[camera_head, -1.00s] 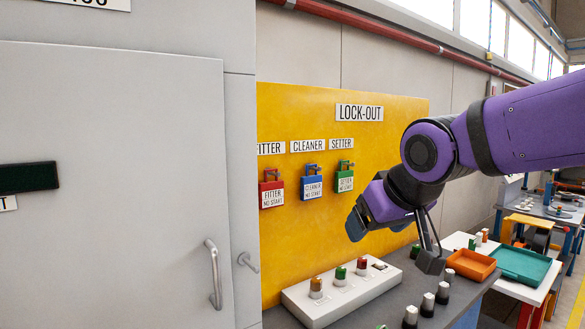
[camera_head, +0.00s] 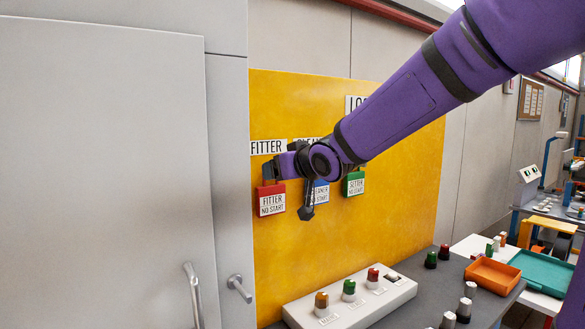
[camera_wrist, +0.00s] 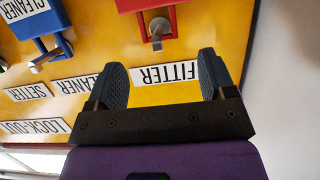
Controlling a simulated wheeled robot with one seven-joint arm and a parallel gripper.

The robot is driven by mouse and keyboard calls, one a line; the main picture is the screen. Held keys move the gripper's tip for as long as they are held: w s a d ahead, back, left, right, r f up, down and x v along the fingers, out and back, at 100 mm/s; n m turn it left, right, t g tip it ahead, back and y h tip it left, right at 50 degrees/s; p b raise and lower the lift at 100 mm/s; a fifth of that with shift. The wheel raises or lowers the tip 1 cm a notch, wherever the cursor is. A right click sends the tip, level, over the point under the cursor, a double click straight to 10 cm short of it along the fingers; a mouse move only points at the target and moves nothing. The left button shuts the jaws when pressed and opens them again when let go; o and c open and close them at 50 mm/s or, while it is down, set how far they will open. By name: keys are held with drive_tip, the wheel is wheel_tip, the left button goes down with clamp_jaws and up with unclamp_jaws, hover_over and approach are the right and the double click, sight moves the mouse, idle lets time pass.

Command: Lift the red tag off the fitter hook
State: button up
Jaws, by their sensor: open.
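The red tag (camera_head: 271,200), marked FITTER NO START, hangs at the left of the yellow lock-out board. My gripper (camera_head: 287,190) is in front of the board beside the red tag, its wrist covering part of the labels. In the upside-down wrist view, part of the red tag (camera_wrist: 174,19) shows at the top edge with the metal fitter hook (camera_wrist: 157,30) at it. My open gripper (camera_wrist: 161,62) has its two dark pads apart, one to each side of the hook's line, with nothing between them. The FITTER label (camera_wrist: 167,73) lies behind the pads.
The blue tag (camera_head: 321,194) is partly hidden by my gripper; the green tag (camera_head: 353,185) hangs to its right. A white switch box (camera_head: 375,305) stands on the bench below. An orange tray (camera_head: 494,274) is farther right. A grey cabinet door with a handle is at left.

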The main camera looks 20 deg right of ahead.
drive_tip(key=shift+x, duration=3.1)
drive_tip(key=c, duration=1.3)
drive_tip(key=shift+r, duration=0.6)
drive_tip(key=shift+s, duration=0.1)
drive_tip(key=shift+s, duration=0.1)
drive_tip(key=shift+f+v, duration=0.2)
drive_tip(key=shift+v, duration=1.15)
drive_tip(key=shift+f+v, duration=0.2)
drive_tip(key=shift+v, duration=1.1)
drive_tip(key=shift+s+d, duration=0.1)
drive_tip(key=shift+s, duration=0.1)
